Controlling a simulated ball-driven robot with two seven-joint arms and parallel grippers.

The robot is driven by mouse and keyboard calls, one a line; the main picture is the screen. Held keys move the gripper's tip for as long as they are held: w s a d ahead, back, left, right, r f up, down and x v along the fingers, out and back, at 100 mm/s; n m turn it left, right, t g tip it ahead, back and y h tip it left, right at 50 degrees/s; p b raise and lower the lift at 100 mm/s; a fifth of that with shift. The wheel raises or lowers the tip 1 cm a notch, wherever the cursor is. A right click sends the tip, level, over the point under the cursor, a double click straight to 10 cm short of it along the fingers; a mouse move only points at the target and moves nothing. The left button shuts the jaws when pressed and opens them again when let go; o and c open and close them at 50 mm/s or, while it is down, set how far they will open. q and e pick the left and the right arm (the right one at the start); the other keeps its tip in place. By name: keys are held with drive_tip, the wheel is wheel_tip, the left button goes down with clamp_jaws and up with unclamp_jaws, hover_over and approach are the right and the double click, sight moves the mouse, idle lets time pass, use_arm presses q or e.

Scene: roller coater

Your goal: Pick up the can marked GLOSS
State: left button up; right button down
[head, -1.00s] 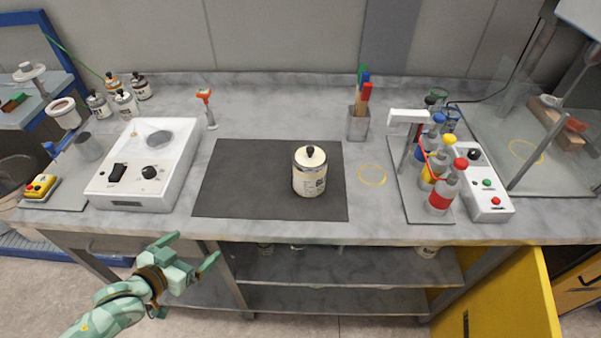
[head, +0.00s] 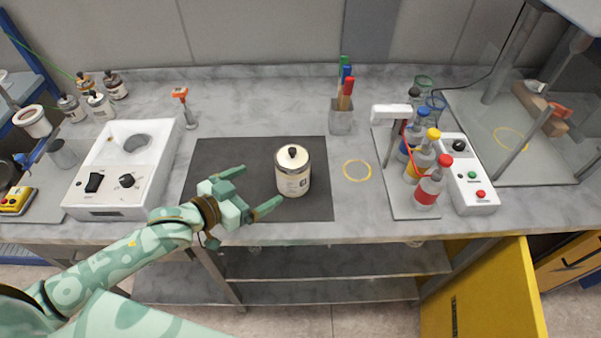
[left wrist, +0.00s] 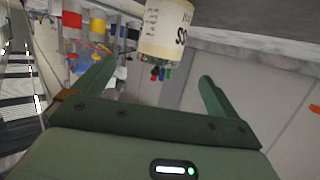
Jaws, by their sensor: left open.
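A cream can (head: 293,182) with a dark knob on its lid stands upright on the black mat (head: 230,205). In the left wrist view the can (left wrist: 166,28) appears upside down beyond the fingers, with only part of its dark lettering showing, so I cannot read the whole word. My left gripper (head: 262,187) is open and empty, just left of the can, its fingers pointing toward it. The open fingers also show in the left wrist view (left wrist: 158,70), with the can apart from them. My right gripper is out of view.
A white hotplate-like device (head: 122,170) stands left of the mat. Several small cans (head: 99,104) stand behind it. Capped bottles (head: 430,187) on a stand are to the right. The bench around the yellow ring (head: 357,170) is clear.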

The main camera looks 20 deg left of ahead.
sight(281, 173)
use_arm(q)
drive_tip(key=b+x, duration=0.1)
drive_tip(key=x, duration=0.6)
drive_tip(key=shift+w+f, duration=0.15)
drive_tip(key=shift+w, duration=0.1)
drive_tip(key=x, duration=0.2)
drive_tip(key=b+x, duration=0.1)
drive_tip(key=x, duration=0.2)
drive_tip(key=shift+w+d, duration=0.15)
drive_tip(key=shift+w, duration=0.2)
drive_tip(key=shift+s+r, duration=0.1)
drive_tip(key=shift+r, duration=0.1)
drive_tip(key=shift+c, duration=1.2)
drive_tip(key=c, duration=1.3)
